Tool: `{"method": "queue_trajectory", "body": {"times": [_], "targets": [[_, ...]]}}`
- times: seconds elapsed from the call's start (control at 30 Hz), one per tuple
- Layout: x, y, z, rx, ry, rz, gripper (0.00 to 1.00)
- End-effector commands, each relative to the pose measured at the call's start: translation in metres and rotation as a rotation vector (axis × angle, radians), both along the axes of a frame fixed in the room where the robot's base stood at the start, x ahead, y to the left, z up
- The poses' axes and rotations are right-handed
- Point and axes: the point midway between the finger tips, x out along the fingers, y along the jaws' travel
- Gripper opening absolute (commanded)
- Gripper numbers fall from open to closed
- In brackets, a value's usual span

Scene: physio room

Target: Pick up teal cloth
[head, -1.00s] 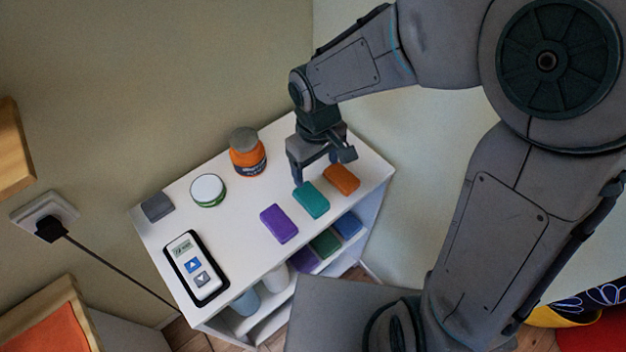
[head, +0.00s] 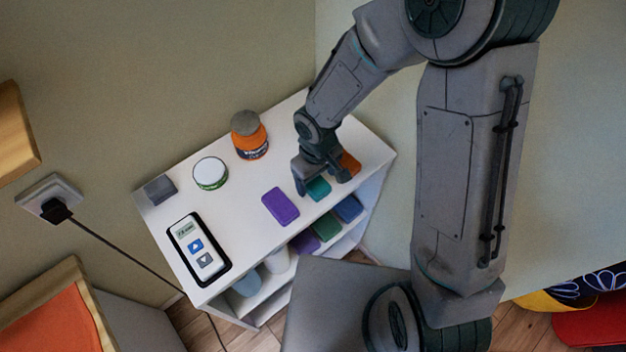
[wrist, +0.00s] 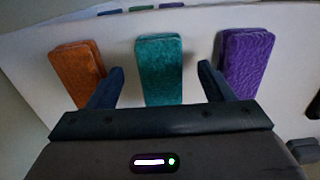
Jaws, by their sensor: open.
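The teal cloth (head: 318,189) is a small folded block on the white shelf top, partly hidden by my gripper in the head view. In the wrist view the teal cloth (wrist: 159,72) lies between my two fingers, with a gap on each side. My gripper (head: 320,186) is open and empty, low over the cloth; its fingers also show in the wrist view (wrist: 160,80). An orange cloth (wrist: 77,70) lies just left of the left finger, and a purple cloth (wrist: 245,62) lies by the right finger.
More folded cloths, including a green one (head: 326,227), lie on the shelf below.

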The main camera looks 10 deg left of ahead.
Motion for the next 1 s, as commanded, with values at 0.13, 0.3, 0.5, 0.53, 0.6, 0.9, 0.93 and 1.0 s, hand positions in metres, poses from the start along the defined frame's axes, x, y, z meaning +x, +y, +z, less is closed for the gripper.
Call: {"method": "queue_trajectory", "body": {"times": [0.13,0.3,0.5,0.53,0.6,0.9,0.93,1.0], "targets": [[-0.001,0.0,-0.017,-0.002,0.003,0.002,0.75],[0.0,0.0,-0.022,0.001,-0.001,0.001,0.75],[0.0,0.0,-0.022,0.001,-0.001,0.0,0.69],[0.0,0.0,-0.022,0.001,-0.001,0.0,0.61],[0.0,0.0,-0.022,0.0,0.0,0.0,0.41],[0.0,0.0,-0.022,0.0,0.0,0.0,0.26],[0.0,0.0,-0.022,0.0,0.0,0.0,0.26],[0.0,0.0,-0.021,0.001,-0.001,0.0,0.26]]}}
